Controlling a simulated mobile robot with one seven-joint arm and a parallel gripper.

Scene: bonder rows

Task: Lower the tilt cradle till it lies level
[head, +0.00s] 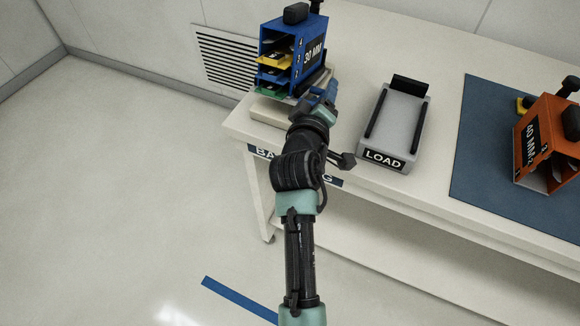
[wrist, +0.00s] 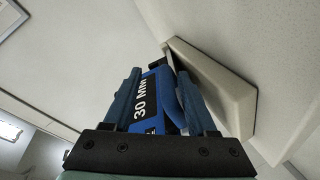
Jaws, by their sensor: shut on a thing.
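The tilt cradle is a cream unit (head: 266,112) at the left end of the bench. A blue magazine marked 30 MM (head: 283,45) sits on it and leans. In the wrist view the cradle's cream base (wrist: 245,104) is on the right, with a dark wedge-shaped gap beside the magazine (wrist: 146,98). My gripper (head: 327,97) is at the cradle's right side, low beside the magazine, shut on a part of the cradle. The cradle's exact tilt is hard to tell.
A grey LOAD fixture (head: 398,120) with black rails stands close to the right of my wrist. A wall vent (head: 226,60) is behind. The floor at left is clear.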

